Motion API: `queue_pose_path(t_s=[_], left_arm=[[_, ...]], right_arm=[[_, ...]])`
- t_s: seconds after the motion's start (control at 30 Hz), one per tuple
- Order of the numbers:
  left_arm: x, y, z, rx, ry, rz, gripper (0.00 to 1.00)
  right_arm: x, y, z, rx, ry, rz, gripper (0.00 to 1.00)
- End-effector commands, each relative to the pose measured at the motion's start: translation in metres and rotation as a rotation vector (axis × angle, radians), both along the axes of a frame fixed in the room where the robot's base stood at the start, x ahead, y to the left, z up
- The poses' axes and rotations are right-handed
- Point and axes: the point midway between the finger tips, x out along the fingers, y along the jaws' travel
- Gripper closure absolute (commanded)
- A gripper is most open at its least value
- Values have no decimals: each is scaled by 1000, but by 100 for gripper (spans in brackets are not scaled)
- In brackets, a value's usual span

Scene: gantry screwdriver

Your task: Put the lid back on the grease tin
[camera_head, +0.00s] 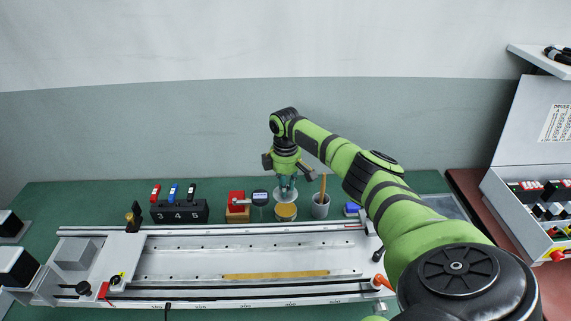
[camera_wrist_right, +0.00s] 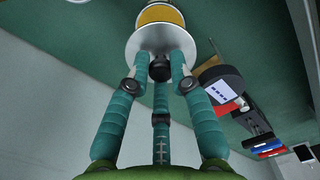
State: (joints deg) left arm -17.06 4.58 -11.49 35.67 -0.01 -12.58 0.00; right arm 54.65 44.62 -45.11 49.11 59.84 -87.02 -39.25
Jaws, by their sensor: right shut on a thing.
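The grease tin (camera_head: 286,212) stands on the green bench behind the rail, with its yellow grease showing from above. It also shows at the top of the right wrist view (camera_wrist_right: 160,14). My right gripper (camera_head: 286,186) points down above the tin. In the wrist view its three teal fingers (camera_wrist_right: 160,66) are closed around the black knob of the lid (camera_wrist_right: 133,50), a pale round disc. In the head view the lid seems to hang a little above the tin, apart from it. The fingers hide part of the lid. My left gripper is out of view.
Close right of the tin stands a grey cup (camera_head: 320,206) with a wooden stick. Close left are a dark gauge (camera_head: 260,197) and a red box (camera_head: 237,209). A numbered black rack (camera_head: 179,211) stands farther left. The long rail (camera_head: 240,262) runs in front.

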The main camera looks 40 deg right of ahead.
Motion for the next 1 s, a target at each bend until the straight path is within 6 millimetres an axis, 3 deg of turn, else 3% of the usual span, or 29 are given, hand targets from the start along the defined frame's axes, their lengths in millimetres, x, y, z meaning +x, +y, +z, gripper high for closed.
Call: queue_pose_path(t_s=[0.5,0.73,1.0], left_arm=[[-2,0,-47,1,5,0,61],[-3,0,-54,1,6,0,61],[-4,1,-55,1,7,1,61]], right_arm=[[0,0,-42,-2,-1,0,100],[0,0,-58,0,0,-1,100],[0,0,-61,1,-1,0,100]])
